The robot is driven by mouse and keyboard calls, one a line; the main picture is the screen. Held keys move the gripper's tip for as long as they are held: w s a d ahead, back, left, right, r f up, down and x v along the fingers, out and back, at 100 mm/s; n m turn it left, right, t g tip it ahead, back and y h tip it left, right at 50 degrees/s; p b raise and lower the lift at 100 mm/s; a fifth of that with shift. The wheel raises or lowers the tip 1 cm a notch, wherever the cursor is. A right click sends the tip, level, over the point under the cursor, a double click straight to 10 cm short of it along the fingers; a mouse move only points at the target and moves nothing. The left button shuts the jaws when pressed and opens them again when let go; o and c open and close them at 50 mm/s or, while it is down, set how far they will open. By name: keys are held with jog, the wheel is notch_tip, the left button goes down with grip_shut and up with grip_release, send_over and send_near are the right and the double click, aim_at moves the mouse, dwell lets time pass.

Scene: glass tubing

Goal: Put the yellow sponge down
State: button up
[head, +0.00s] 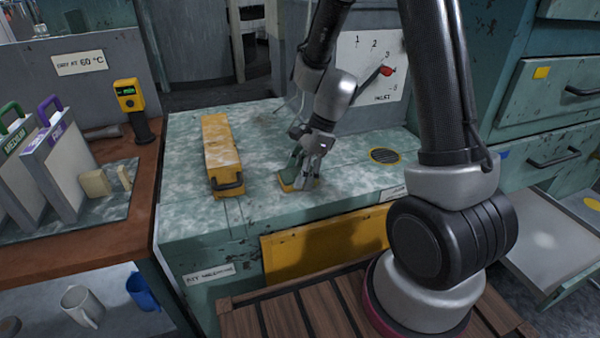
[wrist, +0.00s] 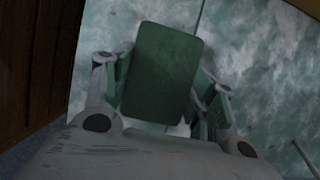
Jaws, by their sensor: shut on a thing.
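The yellow sponge (head: 285,184) is low over the green-white worktop (head: 330,205), near its middle. I cannot tell whether it touches the surface. My gripper (head: 307,170) is shut on it from above. In the wrist view the sponge (wrist: 160,72) shows a flat dark green face between the two fingers (wrist: 160,88), with the mottled worktop behind it.
A long yellow box (head: 221,150) with a dark handle lies left of the sponge. A round yellow-rimmed drain (head: 384,155) is at the right. A dial panel with a red-tipped pointer (head: 386,70) stands behind. The worktop's front is clear.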

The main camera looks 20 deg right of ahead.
jog(key=o, duration=1)
jog(key=shift+f, duration=0.1)
jog(key=v, duration=1.2)
jog(key=shift+s+d+r+n+t+h, duration=0.75)
jog(key=shift+s+d+r+n, duration=1.15)
jog(key=shift+s+n, duration=1.2)
jog(key=shift+s+d+r+n+t+h, duration=0.75)
jog(key=shift+s+d+r+n, duration=0.5)
jog(key=shift+s+r+n, duration=1.5)
jog(key=shift+s+d+r+n+t+h, duration=0.7)
jog(key=shift+s+d+r+n, duration=1)
jog(key=shift+s+n, duration=1.7)
jog(key=shift+s+a+r+m, duration=0.1)
jog(key=shift+s+m, duration=0.15)
